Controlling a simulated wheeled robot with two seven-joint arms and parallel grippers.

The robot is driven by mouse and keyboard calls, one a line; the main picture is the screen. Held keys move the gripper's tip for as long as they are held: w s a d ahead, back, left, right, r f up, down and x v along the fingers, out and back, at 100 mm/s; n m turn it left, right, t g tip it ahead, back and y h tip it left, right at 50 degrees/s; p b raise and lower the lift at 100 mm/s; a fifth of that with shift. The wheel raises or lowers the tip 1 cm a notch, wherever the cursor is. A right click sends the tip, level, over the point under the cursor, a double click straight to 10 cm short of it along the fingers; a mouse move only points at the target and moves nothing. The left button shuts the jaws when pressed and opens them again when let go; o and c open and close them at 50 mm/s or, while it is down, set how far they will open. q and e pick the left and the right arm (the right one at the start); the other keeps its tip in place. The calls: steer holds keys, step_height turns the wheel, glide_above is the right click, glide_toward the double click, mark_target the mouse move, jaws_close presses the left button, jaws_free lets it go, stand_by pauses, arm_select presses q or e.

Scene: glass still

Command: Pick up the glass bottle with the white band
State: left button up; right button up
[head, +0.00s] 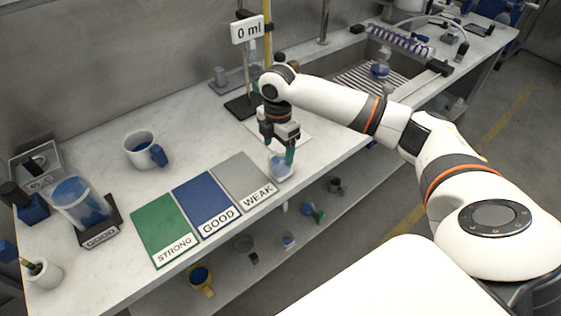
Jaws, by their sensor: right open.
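A small clear glass vessel (281,168) stands near the front edge of the bench, just right of the grey WEAK card. It looks like the glass bottle, with bluish and whitish parts; I cannot clearly make out a white band. My right gripper (279,150) points down right over this vessel. Its fingers are open, and their teal tips are at or just above the vessel's top. I cannot tell whether they touch it. My left gripper is not in view.
Green STRONG (160,228) and blue GOOD (206,203) cards lie left of the WEAK card (245,178). A white mug (139,146) stands behind them. A glass of blue liquid (80,205) sits at left. A stand with a 0 ml sign (247,30) rises behind my gripper.

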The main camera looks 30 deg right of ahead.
mark_target(281, 159)
steer(key=f, duration=0.2)
steer(key=f+p, duration=0.2)
steer(key=f, duration=0.1)
steer(key=shift+d+f, duration=0.3)
steer(key=shift+d, duration=0.1)
steer(key=shift+w+f, duration=0.1)
steer(key=shift+f, duration=0.2)
steer(key=c, duration=1.3)
steer(key=shift+o, duration=0.2)
steer(key=shift+r, duration=0.15)
